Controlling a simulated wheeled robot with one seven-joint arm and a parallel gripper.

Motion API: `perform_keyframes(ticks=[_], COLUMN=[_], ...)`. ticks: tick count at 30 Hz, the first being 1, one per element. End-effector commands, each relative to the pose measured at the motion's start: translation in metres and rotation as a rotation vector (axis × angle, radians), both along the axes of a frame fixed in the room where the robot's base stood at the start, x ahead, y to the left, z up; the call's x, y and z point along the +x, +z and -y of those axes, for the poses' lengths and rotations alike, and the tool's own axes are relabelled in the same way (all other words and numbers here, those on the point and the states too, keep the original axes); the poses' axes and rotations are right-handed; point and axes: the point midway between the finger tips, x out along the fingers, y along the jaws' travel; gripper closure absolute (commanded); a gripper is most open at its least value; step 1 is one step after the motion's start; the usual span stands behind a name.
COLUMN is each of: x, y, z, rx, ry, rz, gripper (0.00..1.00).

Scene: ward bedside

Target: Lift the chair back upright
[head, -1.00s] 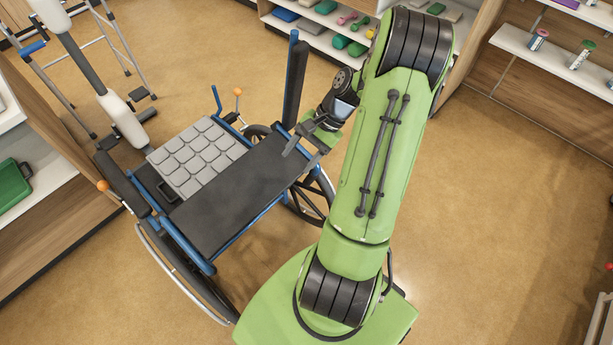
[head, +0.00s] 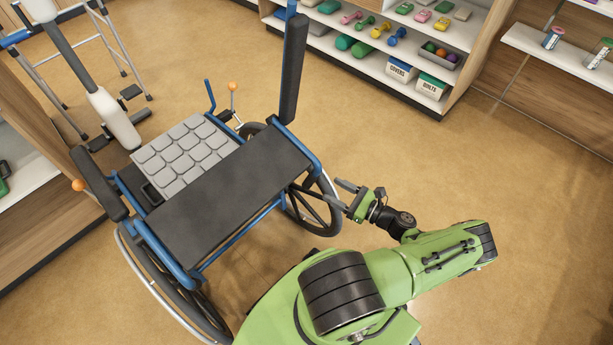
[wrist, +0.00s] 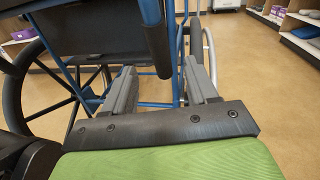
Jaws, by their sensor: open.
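A wheelchair with a blue frame (head: 280,203) stands on its wheels in the head view. Its black back panel (head: 215,195) lies low and nearly flat along the near side of the grey quilted seat cushion (head: 180,158). My gripper (head: 340,194) is open and empty, just right of the chair's right wheel (head: 303,212) and below the panel's level. In the wrist view, my gripper (wrist: 160,72) points at the blue tubes (wrist: 153,104), with a dark panel above. No contact with the tubes shows clearly.
A walking frame (head: 60,75) stands back left. Shelves (head: 430,60) line the back. Floor right of the chair is open.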

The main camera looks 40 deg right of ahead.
Motion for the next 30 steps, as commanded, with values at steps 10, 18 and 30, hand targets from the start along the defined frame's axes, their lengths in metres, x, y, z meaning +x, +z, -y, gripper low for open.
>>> perform_keyframes(ticks=[10,18,30], x=[0.084,0.107,0.106], y=[-0.002,-0.001,-0.001], z=[-0.020,-0.024,-0.024], rx=[0.001,0.000,0.000], ry=[0.006,0.002,0.002], rz=[-0.001,-0.002,-0.002], gripper=[0.42,0.42,0.76])
